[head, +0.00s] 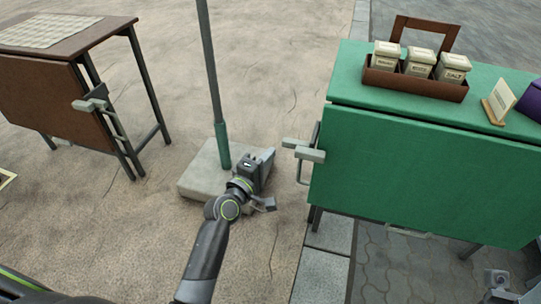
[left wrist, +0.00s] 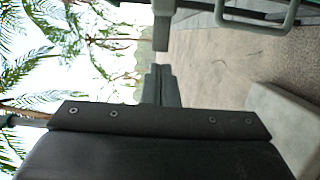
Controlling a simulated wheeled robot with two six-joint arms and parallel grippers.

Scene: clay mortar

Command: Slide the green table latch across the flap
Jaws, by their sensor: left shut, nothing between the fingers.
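The green table (head: 470,82) stands at the right, with its green flap (head: 420,165) hanging down the near side. Its pale grey-green latch (head: 306,153) sticks out at the flap's left edge, with a looped handle below. In the left wrist view a looped handle (left wrist: 258,27) shows at the top. My left gripper (head: 268,158) is shut and empty, just left of the latch and apart from it. Its fingers also show in the left wrist view (left wrist: 161,86). My right gripper (head: 497,281) is partly in view at the bottom right; its jaws are unclear.
A brown table (head: 75,40) with its own latch (head: 92,101) stands at the left. A pole in a pale stone base (head: 205,170) stands behind my left gripper. A caddy of jars (head: 415,84), a small card (head: 499,101) and a purple object (head: 531,101) sit on the green table.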

